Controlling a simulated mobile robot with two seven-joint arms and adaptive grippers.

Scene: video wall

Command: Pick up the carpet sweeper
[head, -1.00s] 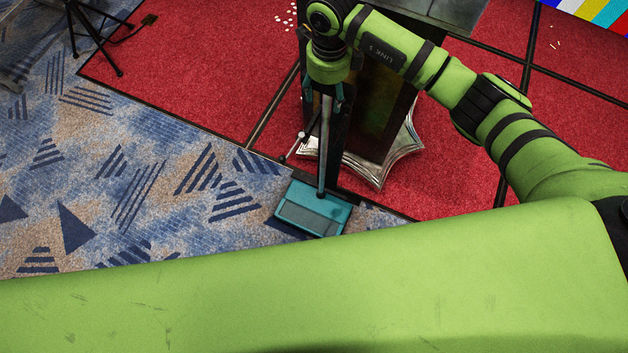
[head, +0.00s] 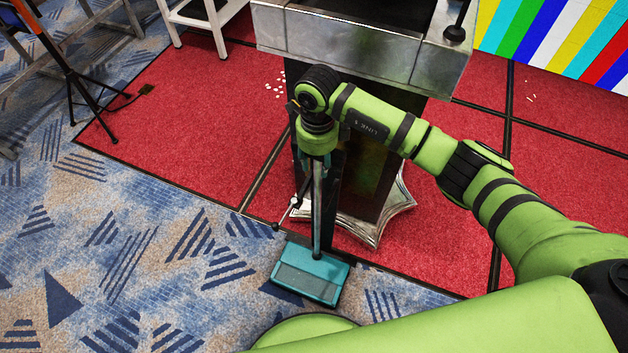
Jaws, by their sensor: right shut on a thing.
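The carpet sweeper (head: 310,273) has a teal, box-shaped head and a thin upright handle. Its head is low, over the patterned blue carpet at the edge of the red carpet; I cannot tell whether it touches the floor. My right gripper (head: 318,160) points down and is shut on the upper part of the sweeper's handle. The wrist above hides the top of the handle and most of the grip. My left gripper is not in view.
A dark pedestal with a metal top (head: 350,42) and a silver star-shaped base (head: 372,226) stands close behind the sweeper. A black tripod (head: 80,85) and a white stool (head: 205,22) are at upper left. Colour bars (head: 555,40) show at upper right.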

